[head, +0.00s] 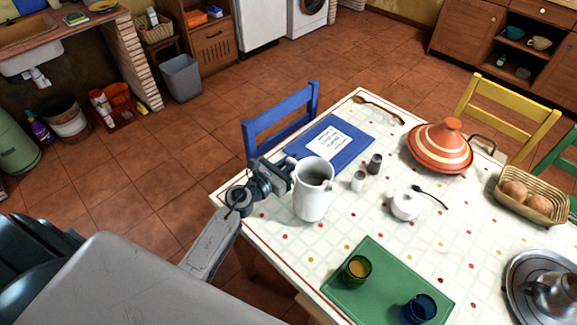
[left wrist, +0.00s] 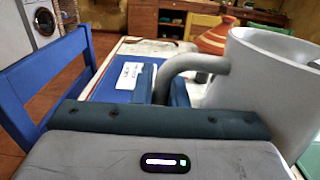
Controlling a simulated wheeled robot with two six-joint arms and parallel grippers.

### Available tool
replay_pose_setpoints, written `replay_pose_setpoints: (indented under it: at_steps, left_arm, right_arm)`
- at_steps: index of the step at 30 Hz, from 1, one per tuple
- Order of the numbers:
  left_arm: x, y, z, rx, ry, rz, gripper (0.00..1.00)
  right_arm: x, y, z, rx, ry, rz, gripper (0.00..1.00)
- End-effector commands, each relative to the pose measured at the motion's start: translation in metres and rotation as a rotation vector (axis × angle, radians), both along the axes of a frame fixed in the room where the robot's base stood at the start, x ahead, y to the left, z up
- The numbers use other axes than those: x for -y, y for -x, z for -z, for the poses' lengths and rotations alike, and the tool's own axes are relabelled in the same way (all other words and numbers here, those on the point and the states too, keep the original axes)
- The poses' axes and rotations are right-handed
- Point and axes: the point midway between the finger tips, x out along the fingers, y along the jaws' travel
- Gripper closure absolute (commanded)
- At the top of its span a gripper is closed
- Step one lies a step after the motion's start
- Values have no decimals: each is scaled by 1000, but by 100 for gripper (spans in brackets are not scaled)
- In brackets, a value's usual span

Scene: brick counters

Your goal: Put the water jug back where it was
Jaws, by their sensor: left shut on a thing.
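The white water jug (head: 312,195) is upright at the near left part of the dotted tablecloth (head: 370,215). It also shows large at the right of the left wrist view (left wrist: 268,85). My left gripper (head: 284,174) is at the jug's left side, shut on its grey handle (left wrist: 190,66). I cannot tell whether the jug's base touches the cloth. The inside of the jug looks dark. My right gripper is not in view.
A blue placemat (head: 352,137) with a white card lies behind the jug. Two shakers (head: 358,181), a white sugar bowl (head: 406,205) and a striped tagine (head: 440,148) stand to its right. A green mat (head: 385,293) with two glasses lies in front. A blue chair (head: 282,118) is behind left.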

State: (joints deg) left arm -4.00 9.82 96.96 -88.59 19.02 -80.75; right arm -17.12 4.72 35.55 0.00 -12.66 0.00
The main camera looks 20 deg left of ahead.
Motion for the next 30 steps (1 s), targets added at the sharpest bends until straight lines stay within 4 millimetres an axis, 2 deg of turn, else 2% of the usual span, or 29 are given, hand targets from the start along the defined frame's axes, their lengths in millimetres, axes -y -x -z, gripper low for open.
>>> replay_pose_setpoints:
  at_steps: [3,7,21,22,24,30]
  left_arm:
    - [0,0,18,1,6,0,100]
    - [0,0,29,3,5,0,100]
    - [0,0,35,5,4,0,100]
    - [0,1,37,1,-1,0,82]
    - [0,1,36,1,-1,0,68]
    - [0,1,37,0,-1,0,66]
  right_arm:
    - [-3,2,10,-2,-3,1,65]
    - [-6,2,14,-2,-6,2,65]
    - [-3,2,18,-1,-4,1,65]
    - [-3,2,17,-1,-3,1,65]
    - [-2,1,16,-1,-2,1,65]
    - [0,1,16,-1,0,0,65]
